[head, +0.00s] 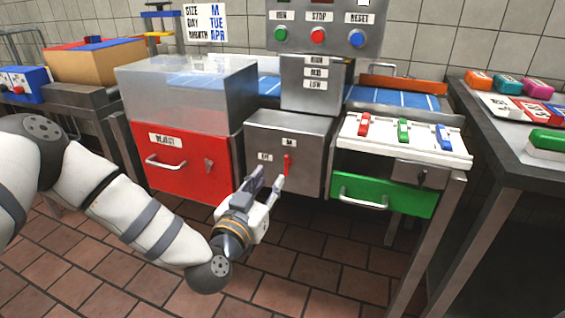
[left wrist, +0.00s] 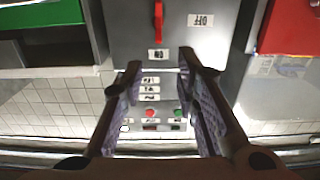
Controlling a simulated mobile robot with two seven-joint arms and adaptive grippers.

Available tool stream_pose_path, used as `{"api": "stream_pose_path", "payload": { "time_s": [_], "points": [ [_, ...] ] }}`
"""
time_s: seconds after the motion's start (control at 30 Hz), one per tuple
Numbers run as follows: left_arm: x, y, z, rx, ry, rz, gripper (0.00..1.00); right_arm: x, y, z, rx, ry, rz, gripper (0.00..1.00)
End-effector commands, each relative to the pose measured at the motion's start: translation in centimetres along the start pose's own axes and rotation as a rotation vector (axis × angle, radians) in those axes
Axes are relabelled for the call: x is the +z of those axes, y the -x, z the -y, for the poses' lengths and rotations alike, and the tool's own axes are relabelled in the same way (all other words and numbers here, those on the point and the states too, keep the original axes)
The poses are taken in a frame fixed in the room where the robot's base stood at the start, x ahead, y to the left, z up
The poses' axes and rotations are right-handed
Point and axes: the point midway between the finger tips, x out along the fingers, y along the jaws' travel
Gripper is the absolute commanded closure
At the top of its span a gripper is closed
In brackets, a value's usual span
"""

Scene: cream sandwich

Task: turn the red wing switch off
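The red wing switch (head: 288,164) sits on the front of a grey metal box (head: 310,150) at the middle of the head view. Its handle stands upright, in line with the ON label (head: 289,142) above it; the OFF label (head: 265,156) is to its left. In the left wrist view the switch (left wrist: 158,22) shows at the top, with the ON label (left wrist: 158,53) below it and the OFF label (left wrist: 201,20) to the right. My left gripper (head: 269,181) is open and empty, just in front of and below the switch. I see no contact. My right gripper is out of view.
A red reject drawer (head: 190,180) is left of the box, under a clear cover (head: 190,90). A green drawer (head: 400,198) is to the right, below a white panel (head: 350,130) with coloured switches. A button panel (head: 325,20) stands above.

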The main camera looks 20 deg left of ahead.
Motion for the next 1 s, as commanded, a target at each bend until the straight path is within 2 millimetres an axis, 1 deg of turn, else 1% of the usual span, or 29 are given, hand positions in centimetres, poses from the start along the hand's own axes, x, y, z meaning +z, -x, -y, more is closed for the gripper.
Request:
{"api": "stream_pose_path", "payload": {
  "time_s": [0.03,0.1,0.2,0.3,0.4,0.5,0.73,0.77,0.8,0.87,1.0],
  "points": [
    [0.2,-1.3,0.0,-0.001,-0.001,-0.001,0.72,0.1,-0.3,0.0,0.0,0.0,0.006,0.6],
    [0.3,-3.2,-0.1,0.0,0.0,0.001,0.72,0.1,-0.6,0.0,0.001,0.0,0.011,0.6],
    [0.4,-5.6,0.0,0.0,0.0,0.003,0.72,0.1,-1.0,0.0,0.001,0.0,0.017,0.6],
    [0.4,-7.6,-0.1,0.002,0.001,0.005,0.72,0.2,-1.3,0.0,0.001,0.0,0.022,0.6],
    [0.4,-8.8,-0.1,0.003,0.001,0.006,0.72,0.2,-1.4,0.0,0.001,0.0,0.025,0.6],
    [0.3,-9.4,-0.2,0.004,0.002,0.007,0.72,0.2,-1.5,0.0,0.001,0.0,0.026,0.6],
    [0.2,-9.4,-0.2,0.004,0.002,0.006,0.72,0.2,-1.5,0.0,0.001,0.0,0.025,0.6],
    [0.2,-9.4,-0.2,0.004,0.002,0.006,0.78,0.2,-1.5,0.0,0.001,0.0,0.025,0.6],
    [0.2,-9.4,-0.2,0.004,0.002,0.006,0.88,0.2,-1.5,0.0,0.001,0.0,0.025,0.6],
    [0.2,-9.4,-0.2,0.004,0.002,0.006,1.0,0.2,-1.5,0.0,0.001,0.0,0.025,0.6],
    [0.2,-9.4,-0.2,0.004,0.002,0.007,1.0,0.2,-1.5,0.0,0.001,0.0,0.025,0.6]
  ]
}}
